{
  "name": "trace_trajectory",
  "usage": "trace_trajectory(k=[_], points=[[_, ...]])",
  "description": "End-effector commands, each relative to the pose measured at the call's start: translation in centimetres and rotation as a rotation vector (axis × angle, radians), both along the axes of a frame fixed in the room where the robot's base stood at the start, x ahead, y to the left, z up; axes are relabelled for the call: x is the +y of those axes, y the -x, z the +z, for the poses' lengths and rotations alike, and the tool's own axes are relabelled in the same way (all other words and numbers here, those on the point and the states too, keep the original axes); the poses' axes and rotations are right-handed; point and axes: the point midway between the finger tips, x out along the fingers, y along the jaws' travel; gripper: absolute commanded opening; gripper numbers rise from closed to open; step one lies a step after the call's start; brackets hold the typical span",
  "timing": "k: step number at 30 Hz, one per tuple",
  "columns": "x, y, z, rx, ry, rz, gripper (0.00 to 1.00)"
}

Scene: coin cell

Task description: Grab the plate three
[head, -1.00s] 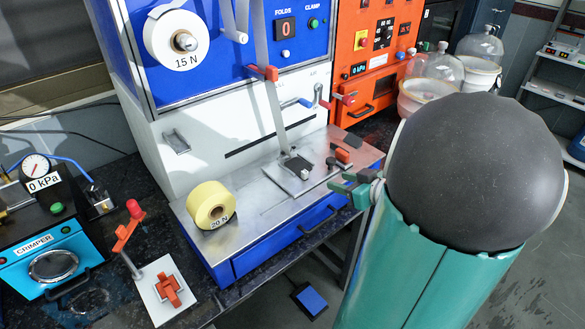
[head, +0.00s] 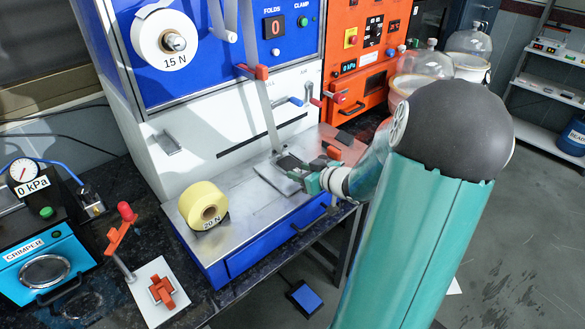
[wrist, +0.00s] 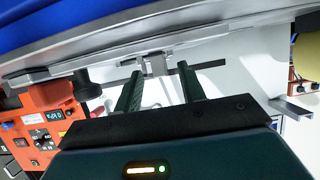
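No label reading three shows in these frames, so I cannot tell which piece is plate three. In the head view, a flat metal plate (head: 271,184) lies on the steel top of the blue and white machine, with a dark clamp piece and an upright strip (head: 268,118) at it. My gripper (head: 312,181) is at the plate's right side, partly hidden by my arm. In the wrist view my gripper (wrist: 160,71) has its two dark fingers apart. A grey metal bracket (wrist: 157,63) shows between or beyond the fingertips; contact cannot be told.
A yellow 20 N roll (head: 204,206) stands on the steel top (head: 237,245). A red-handled piece (head: 345,151) lies behind my gripper. An orange machine (head: 362,50) and glass domes (head: 418,64) stand at the back. The crimper (head: 40,255) is at the left.

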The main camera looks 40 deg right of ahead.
Motion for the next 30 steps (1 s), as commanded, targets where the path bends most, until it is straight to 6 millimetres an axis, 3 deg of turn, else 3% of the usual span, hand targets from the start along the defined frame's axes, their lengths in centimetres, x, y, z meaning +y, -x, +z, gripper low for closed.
trace_trajectory(k=[4, 10, 23, 30], points=[[0.0, 0.0, 0.0, 0.0, 0.0, 0.0, 0.4], [0.0, 0.0, 0.0, 0.0, 0.0, 0.0, 0.01], [0.0, 0.0, 0.4, 0.0, 0.002, 0.001, 0.0], [0.0, 0.0, 2.8, -0.001, 0.005, 0.0, 0.0]])
